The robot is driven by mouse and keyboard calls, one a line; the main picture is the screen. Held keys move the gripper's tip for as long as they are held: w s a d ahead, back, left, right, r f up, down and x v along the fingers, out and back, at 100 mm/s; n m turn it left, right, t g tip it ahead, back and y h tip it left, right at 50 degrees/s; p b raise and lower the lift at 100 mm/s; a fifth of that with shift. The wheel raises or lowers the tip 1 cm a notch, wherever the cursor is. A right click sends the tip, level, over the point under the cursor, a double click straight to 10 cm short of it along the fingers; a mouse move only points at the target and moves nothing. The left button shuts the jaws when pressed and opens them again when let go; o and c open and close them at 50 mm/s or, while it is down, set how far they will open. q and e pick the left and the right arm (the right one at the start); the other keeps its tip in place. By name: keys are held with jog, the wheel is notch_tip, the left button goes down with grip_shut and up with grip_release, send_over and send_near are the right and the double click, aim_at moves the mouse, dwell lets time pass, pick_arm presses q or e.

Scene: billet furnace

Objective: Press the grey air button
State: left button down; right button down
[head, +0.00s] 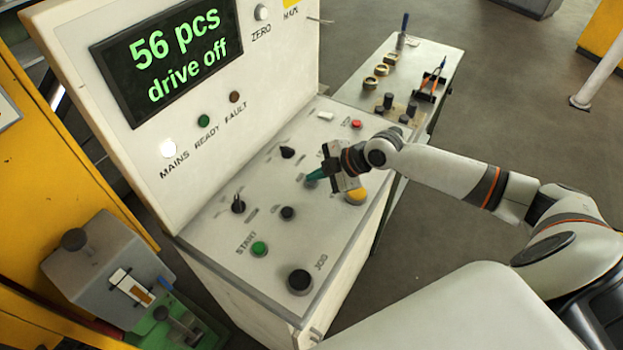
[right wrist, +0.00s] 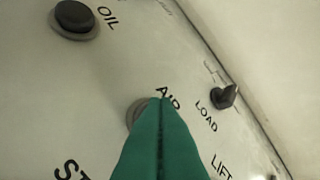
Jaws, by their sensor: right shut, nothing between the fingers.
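The grey air button (right wrist: 132,113) is largely hidden behind my right gripper's teal fingers in the right wrist view. Part of its grey rim shows left of the fingertips, by the AIR label (right wrist: 167,97). My right gripper (head: 313,176) is shut and empty. In the head view it reaches over the white control panel (head: 228,222) from the right, with its fingertips low over the panel and the button largely covered. I cannot tell whether the tips touch it. My left gripper is not in view.
A black button marked OIL (right wrist: 74,16) and a black LOAD knob (right wrist: 224,96) flank the fingers. A yellow button (head: 357,196) sits just below the gripper. The upright display (head: 170,57) reads "56 pcs drive off". A side table (head: 432,57) holds small parts.

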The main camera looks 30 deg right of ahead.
jog(key=shift+r, duration=0.1)
jog(key=shift+r+p, duration=0.65)
jog(key=shift+r, duration=0.05)
jog(key=shift+r, duration=0.1)
notch_tip(320, 180, up, 5)
jog(key=p, duration=0.3)
jog(key=shift+p, duration=0.4)
dwell(0.5)
